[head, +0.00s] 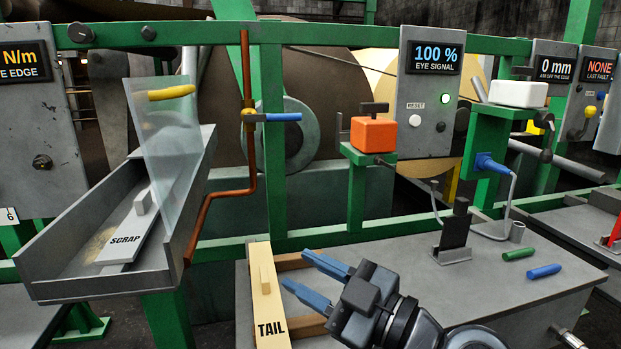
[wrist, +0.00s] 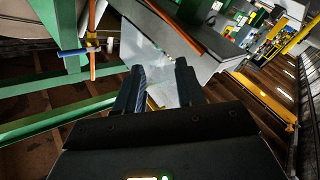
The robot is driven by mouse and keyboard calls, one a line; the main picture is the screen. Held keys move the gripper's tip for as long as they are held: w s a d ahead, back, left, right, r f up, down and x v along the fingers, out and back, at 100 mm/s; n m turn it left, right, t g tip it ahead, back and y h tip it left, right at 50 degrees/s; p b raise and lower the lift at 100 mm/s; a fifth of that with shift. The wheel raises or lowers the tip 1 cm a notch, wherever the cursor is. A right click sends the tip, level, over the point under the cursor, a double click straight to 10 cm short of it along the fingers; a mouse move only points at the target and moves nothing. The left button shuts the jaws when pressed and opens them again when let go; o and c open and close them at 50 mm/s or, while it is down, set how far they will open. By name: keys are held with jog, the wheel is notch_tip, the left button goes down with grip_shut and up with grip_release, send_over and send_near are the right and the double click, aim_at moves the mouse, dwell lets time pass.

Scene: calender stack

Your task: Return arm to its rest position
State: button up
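My gripper (head: 305,277) is in the lower middle of the head view, its two blue fingers spread apart and pointing left. Nothing shows between the fingers. In the wrist view my gripper (wrist: 156,82) also shows with a gap between its dark fingers. In the head view it is just right of the cream TAIL board (head: 263,292) and above the grey bench top. I cannot tell whether a finger touches the board. My arm reaches in from the bottom edge.
A grey SCRAP tray (head: 110,288) with a clear tilted guard (head: 165,150) stands at left. A copper pipe (head: 249,165) rises beside it. An orange box (head: 373,134) sits behind.

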jog(key=s+d+f+m+t+h+b, duration=0.1)
jog(key=s+d+f+m+t+h, duration=0.1)
jog(key=s+d+f+m+h, duration=0.55)
jog(key=s+d+f+m+t+h+b, duration=0.25)
jog(key=s+d+f+m, duration=0.4)
jog(key=f, duration=0.75)
jog(key=s+d+f+g+h, duration=0.1)
jog(key=s+d+f+h, duration=0.15)
jog(key=s, duration=0.85)
jog(key=s+d+r+m+h+b, duration=0.1)
jog(key=s+d+r, duration=0.1)
jog(key=s, duration=0.5)
jog(key=s+d+r+m+h+b, duration=0.2)
jog(key=s+d, duration=0.1)
jog(key=s, duration=0.5)
notch_tip(320, 180, up, 14)
jog(key=p, duration=1.4)
